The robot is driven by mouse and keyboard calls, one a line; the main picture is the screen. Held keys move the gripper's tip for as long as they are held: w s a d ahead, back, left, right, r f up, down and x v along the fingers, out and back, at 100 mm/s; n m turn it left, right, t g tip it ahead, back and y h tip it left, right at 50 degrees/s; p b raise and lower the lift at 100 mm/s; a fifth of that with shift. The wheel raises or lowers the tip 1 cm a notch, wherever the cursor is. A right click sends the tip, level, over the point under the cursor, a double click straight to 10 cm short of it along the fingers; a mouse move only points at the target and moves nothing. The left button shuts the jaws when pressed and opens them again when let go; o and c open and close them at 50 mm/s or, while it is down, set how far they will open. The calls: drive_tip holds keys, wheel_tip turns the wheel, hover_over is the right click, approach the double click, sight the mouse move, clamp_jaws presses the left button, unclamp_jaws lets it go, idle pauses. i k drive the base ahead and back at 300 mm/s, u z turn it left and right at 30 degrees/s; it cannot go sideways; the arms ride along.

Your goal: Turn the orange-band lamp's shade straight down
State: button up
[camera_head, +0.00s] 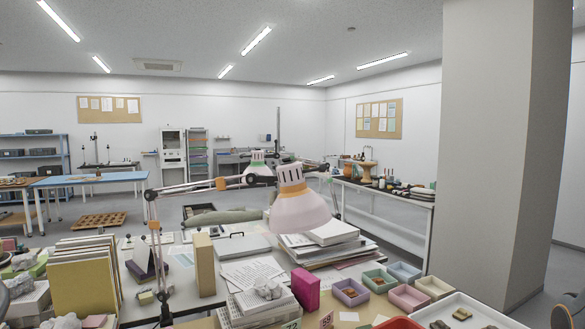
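The orange-band lamp's shade (299,208) is a pale pinkish-white cone with an orange band (292,189) near its top. It hangs in the middle of the view, opening mostly downward but leaning a little, its mouth toward the lower right. Its jointed arm (190,187) comes from the left, with an orange collar (221,183) near the head and a post at the left. A second lamp with a green band (257,160) shows behind it, partly hidden. My gripper is not in view.
Below the shade are stacked papers (318,243), a magenta box (305,289) and several small coloured trays (351,292). Upright yellow folders (84,280) stand at left. A white tray (470,316) holds sherds at lower right. A thick pillar (495,150) stands at right.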

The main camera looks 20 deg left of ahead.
sight(297, 208)
drive_tip(key=k, duration=0.35)
drive_tip(key=u, duration=1.05)
drive_tip(key=i, duration=0.5)
drive_tip(key=u, duration=0.05)
